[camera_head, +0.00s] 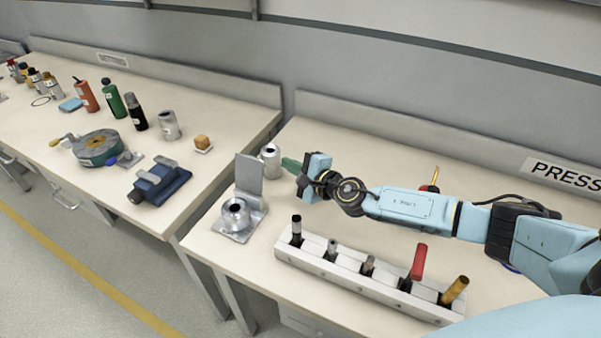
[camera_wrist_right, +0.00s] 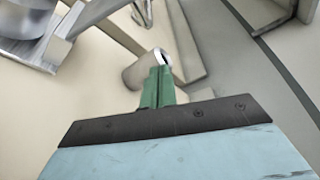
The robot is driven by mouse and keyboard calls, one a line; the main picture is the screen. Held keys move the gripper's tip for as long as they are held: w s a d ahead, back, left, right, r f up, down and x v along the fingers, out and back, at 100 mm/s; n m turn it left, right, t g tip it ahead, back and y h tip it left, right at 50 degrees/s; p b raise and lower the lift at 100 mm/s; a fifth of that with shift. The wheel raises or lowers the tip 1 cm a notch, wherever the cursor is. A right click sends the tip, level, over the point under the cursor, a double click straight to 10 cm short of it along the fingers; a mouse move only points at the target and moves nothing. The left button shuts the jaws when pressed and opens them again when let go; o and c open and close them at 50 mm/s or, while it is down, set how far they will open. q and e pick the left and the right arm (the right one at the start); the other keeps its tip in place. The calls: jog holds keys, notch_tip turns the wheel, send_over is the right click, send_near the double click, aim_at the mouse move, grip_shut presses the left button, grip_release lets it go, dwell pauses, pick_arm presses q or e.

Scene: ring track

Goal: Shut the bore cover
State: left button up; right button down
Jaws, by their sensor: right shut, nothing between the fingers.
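The bore cover (camera_head: 249,178) is a grey metal plate standing upright on its hinged base. In front of it, on the same base plate, sits a round silver bore piece (camera_head: 235,213) with a dark hole, uncovered. My right gripper (camera_head: 287,163) has green fingers and is shut and empty. In the head view it is right of the upright cover and appears close to a silver cylinder (camera_head: 270,160) behind the cover. In the right wrist view the green fingers (camera_wrist_right: 158,85) are together, and part of the metal fixture shows at the upper left. My left gripper is not in view.
A white rack (camera_head: 360,276) with several upright tools stands along the bench front. A red-and-yellow tool (camera_head: 431,183) lies behind my right arm. The left bench holds a blue vise (camera_head: 160,185), a green round device (camera_head: 99,147) and several bottles. A gap separates the benches.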

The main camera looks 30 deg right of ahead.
aim_at(253, 172)
pick_arm(q)
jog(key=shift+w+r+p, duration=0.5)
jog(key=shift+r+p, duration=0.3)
jog(key=shift+p, duration=0.15)
pick_arm(e)
jog(key=a, duration=0.1)
jog(key=w+a, duration=0.1)
jog(key=a+r, duration=0.1)
jog(key=a, duration=0.1)
jog(key=shift+w+a, duration=0.1)
jog(key=shift+w, duration=0.15)
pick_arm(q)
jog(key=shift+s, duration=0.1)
